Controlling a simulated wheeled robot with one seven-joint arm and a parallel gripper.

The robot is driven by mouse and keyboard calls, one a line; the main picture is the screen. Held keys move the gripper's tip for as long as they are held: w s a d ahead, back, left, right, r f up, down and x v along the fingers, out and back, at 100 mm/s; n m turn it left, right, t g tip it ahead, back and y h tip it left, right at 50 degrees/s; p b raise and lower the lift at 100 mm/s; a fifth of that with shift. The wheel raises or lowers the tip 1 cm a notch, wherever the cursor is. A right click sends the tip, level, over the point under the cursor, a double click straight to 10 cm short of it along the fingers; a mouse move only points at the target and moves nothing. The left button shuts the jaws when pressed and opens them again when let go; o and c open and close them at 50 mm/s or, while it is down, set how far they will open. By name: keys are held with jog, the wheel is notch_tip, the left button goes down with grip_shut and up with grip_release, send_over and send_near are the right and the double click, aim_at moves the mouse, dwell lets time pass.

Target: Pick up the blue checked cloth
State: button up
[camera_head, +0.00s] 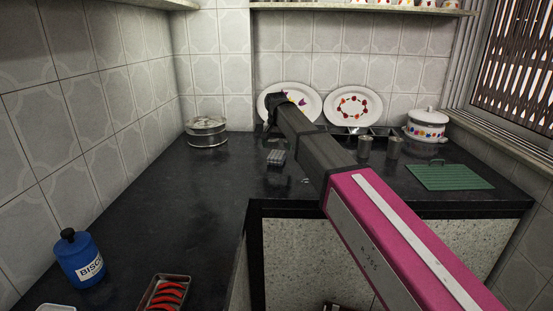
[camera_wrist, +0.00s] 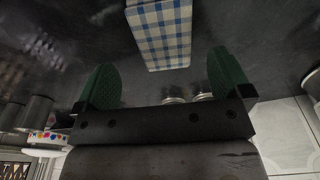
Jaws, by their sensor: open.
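The blue checked cloth (camera_wrist: 160,32) shows in the wrist view as a flat, folded block, blue and white, at the top centre over the dark counter. Its upper part is cut off by the frame. My gripper (camera_wrist: 163,62) is open, with its two green fingers apart and the cloth's near edge showing between and beyond them. Nothing is held. In the head view a small pale gridded piece (camera_head: 276,157) on the counter, below my arm's far end, may be the cloth; it is too small to be sure. The fingers cannot be made out there.
Two steel tumblers (camera_head: 365,148) stand right of my arm, near a white lidded pot (camera_head: 427,126) and a green mat (camera_head: 447,176). Decorated plates (camera_head: 353,105) lean at the back. A round steel tin (camera_head: 206,132) stands left.

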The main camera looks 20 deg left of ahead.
aim_at(277, 154)
jog(key=shift+w+a+f, duration=0.15)
jog(key=shift+w+f, duration=0.05)
jog(key=shift+f, duration=1.2)
jog(key=shift+w+a+f, duration=0.1)
jog(key=shift+w+f, duration=0.05)
jog(key=shift+f, duration=1.25)
jog(key=c, duration=1)
